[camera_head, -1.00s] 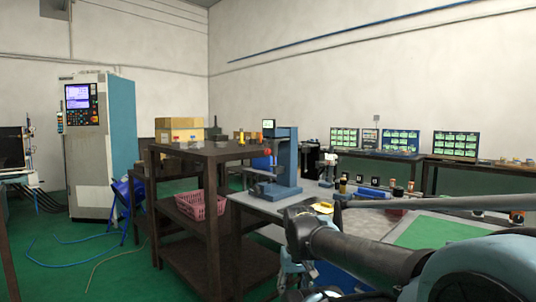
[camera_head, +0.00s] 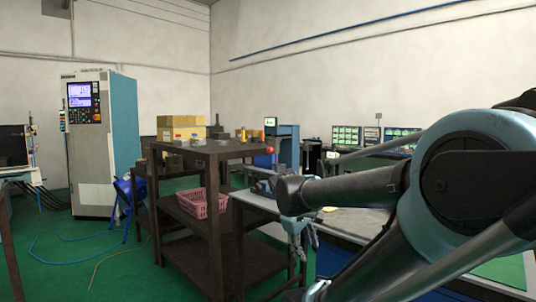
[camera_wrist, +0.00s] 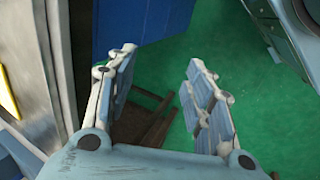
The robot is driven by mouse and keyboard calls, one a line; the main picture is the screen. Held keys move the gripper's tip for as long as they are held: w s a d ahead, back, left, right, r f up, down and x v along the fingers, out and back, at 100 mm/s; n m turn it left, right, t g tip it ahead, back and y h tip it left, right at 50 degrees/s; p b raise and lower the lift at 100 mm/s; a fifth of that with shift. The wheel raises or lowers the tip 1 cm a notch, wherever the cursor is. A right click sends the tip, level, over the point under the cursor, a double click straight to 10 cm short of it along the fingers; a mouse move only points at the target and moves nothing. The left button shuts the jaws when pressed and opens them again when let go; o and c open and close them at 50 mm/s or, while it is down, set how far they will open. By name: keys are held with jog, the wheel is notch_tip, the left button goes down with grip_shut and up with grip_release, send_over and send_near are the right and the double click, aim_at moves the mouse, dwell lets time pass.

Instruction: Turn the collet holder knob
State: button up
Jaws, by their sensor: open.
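I cannot make out the collet holder or its knob for certain in either view. A blue bench machine (camera_head: 288,146) stands on the grey worktable (camera_head: 256,200), partly behind the brown shelf. A small red ball (camera_head: 271,150) shows in front of that machine; I cannot tell what it belongs to. My gripper (camera_head: 298,238) hangs pointing down near the table's front edge, with my arm covering much of the table. In the wrist view my gripper (camera_wrist: 162,60) has its two fingers apart with nothing between them, above green floor.
A brown shelf rack (camera_head: 215,152) with a pink basket (camera_head: 198,203) stands left of my gripper. A control cabinet (camera_head: 95,150) stands further left, with hoses on the floor. Monitors (camera_head: 346,136) line the back wall.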

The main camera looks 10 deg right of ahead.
jog(key=w+r+n+t+h, duration=0.1)
jog(key=w+r+n+h, duration=0.2)
jog(key=w+r+n, duration=0.45)
jog(key=n+t+h, duration=0.7)
jog(key=n+t, duration=0.1)
jog(key=n, duration=0.6)
send_near(268, 150)
jog(key=x, duration=1)
jog(key=shift+w+d, duration=0.15)
jog(key=shift+w, duration=0.05)
jog(key=c, duration=1.1)
